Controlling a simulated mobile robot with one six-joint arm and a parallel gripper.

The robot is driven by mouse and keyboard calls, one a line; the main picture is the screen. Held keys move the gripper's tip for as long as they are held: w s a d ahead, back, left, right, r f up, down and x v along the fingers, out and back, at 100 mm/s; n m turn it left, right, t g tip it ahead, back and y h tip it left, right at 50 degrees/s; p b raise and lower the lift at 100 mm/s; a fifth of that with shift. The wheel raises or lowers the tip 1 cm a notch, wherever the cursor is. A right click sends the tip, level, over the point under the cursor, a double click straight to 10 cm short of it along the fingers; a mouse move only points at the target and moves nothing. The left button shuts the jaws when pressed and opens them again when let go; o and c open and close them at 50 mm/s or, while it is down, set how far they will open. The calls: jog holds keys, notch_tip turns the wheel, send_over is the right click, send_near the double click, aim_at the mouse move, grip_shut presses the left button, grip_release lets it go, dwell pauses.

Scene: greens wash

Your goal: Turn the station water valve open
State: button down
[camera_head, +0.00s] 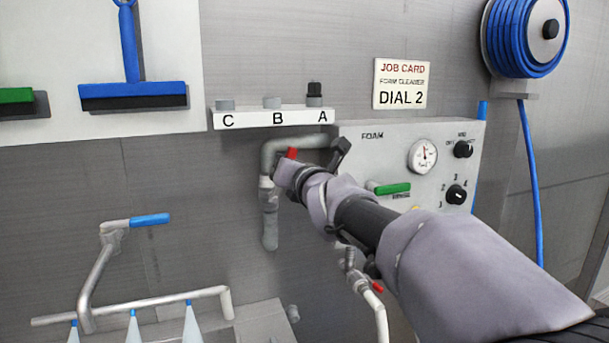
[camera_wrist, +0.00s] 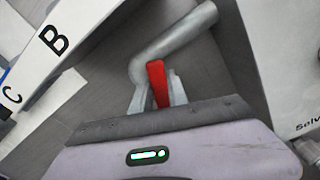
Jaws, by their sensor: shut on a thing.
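The station water valve has a red lever handle (camera_head: 292,153) on the grey pipe (camera_head: 269,165) left of the foam panel. My gripper (camera_wrist: 158,88) is shut on the red handle, with one finger on each side of it in the wrist view. In the head view my gripper (camera_head: 285,167) reaches the pipe from the lower right, and its body hides most of the handle and part of the valve. In the wrist view the red handle (camera_wrist: 157,82) stands nearly upright between the fingers, just below the pipe's bend (camera_wrist: 140,66).
The foam panel (camera_head: 345,208) with gauge, knobs and a green handle (camera_head: 392,189) is close right of my gripper. A shelf labelled C, B, A (camera_head: 245,119) is just above. A red-handled valve (camera_head: 377,287) is below my arm. A spray pipe with a blue handle (camera_head: 150,220) is lower left.

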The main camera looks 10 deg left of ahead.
dwell(0.3)
jog(key=c, duration=1.3)
grip_release()
